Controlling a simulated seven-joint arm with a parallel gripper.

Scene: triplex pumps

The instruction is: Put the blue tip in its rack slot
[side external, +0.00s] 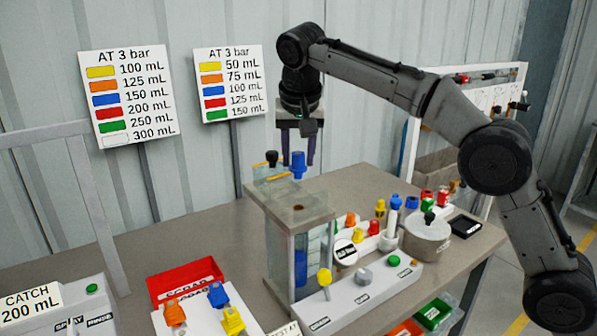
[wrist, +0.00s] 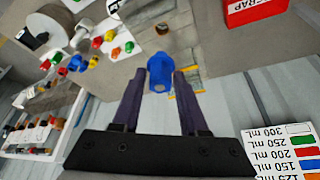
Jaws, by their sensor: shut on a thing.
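My gripper (side external: 297,160) points down and is shut on a blue tip (side external: 298,166), holding it above the top of a clear-walled tower. In the wrist view, the blue tip (wrist: 160,72) sits between the two dark fingertips (wrist: 160,74). A group of coloured tips, apparently the rack (side external: 368,240), stands right of the tower, with orange, red and yellow pieces in it. Other blue pieces (side external: 395,202) stand near it. Which slot is empty is too small to tell.
The tower (side external: 290,210) has a small black knob on top. A grey pot (side external: 427,232) stands at right. A red scrap bin (side external: 186,279) and a white tray (side external: 205,316) with orange, blue and yellow tips lie at front left. Two sign boards stand behind.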

